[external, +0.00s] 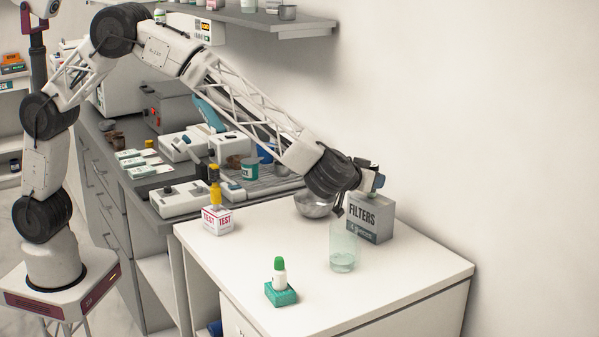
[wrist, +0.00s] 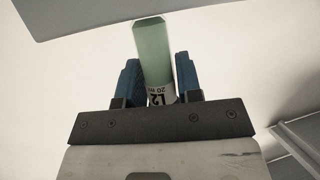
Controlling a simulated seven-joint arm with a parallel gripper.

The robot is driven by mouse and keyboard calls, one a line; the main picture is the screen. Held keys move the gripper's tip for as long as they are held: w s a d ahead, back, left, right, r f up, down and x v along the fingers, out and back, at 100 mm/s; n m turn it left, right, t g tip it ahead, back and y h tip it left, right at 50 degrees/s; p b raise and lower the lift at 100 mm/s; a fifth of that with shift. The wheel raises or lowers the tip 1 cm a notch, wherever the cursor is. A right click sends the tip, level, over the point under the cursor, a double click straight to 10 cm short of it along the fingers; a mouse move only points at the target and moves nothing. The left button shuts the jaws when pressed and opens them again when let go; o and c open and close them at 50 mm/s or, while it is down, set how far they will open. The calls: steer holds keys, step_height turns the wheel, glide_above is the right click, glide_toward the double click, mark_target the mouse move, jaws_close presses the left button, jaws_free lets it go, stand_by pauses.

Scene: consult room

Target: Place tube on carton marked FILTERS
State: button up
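The carton marked FILTERS (external: 370,222) is grey and stands upright at the back of the white table. My gripper (external: 377,182) is over the carton's top, close to it; I cannot tell whether anything touches. In the wrist view, my gripper (wrist: 162,88) has its blue fingers on both sides of a pale green tube (wrist: 152,52) with a white label reading "L2 20 ml". The fingers appear shut on the tube's labelled end. In the external view the tube cannot be made out clearly.
A clear glass (external: 343,262) with liquid stands before the carton, and a metal bowl (external: 314,206) behind it. A green-capped bottle (external: 279,278) stands on a teal box (external: 281,295). A yellow-topped item (external: 214,190) stands on a TEST carton (external: 217,220). The table's right side is clear.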

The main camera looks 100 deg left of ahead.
steer(key=o, duration=0.4)
steer(key=shift+r, duration=0.1)
steer(key=shift+r, duration=0.15)
steer(key=v, duration=1.2)
stand_by(0.6)
